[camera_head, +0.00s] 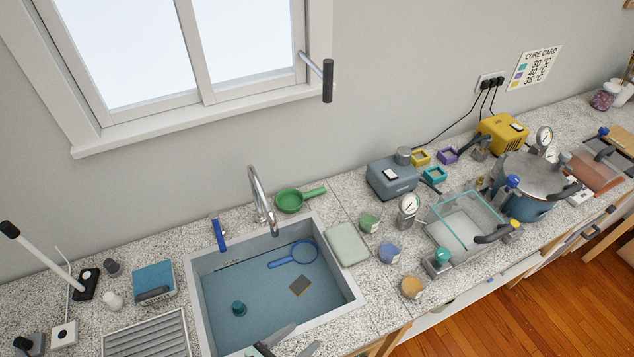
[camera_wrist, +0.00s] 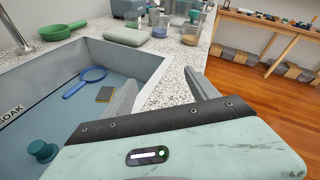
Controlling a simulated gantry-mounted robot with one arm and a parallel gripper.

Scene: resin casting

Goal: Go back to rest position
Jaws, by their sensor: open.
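My gripper (camera_head: 291,343) shows at the bottom edge of the head view, over the front rim of the sink (camera_head: 205,310). In the wrist view its two grey fingers (camera_wrist: 162,92) stand apart with nothing between them. The fingers are over the sink's right front rim and the speckled counter. Most of my arm is outside the head view.
The sink holds a blue strainer (camera_head: 293,255), a dark sponge-like block (camera_head: 299,286) and a teal stopper-like piece (camera_head: 239,308). A tall faucet (camera_head: 261,195) stands behind it. Cups, a glass-walled chamber (camera_head: 462,232) and a pressure pot (camera_head: 526,190) crowd the right counter.

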